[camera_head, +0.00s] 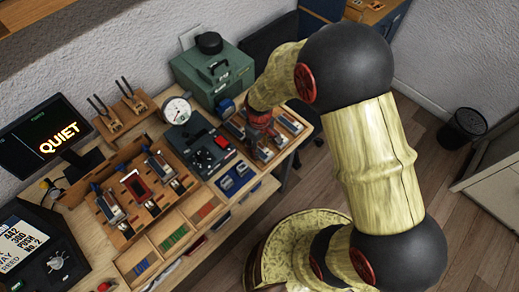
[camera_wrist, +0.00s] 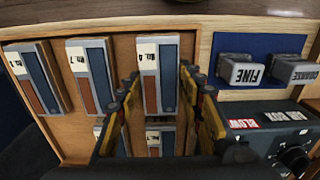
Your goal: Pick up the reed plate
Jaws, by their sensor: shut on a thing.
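My gripper (camera_wrist: 160,88) has yellow-and-black fingers on both sides of a reed plate (camera_wrist: 149,75) and is shut on it. The plate is a grey, brown and blue-striped block with a white number label at its far end. It is upright in the picture, over a wooden tray (camera_wrist: 124,52); I cannot tell if it is raised. In the head view my gripper (camera_head: 262,137) is over the tray (camera_head: 297,140) at the bench's right end, and my arm hides much of it.
Similar plates (camera_wrist: 92,75) (camera_wrist: 36,78) lie to the left in the wrist view. A blue panel with FINE (camera_wrist: 240,70) and COARSE (camera_wrist: 292,70) blocks and a dark control box (camera_wrist: 270,127) are to the right. A green case (camera_head: 215,75) stands behind in the head view.

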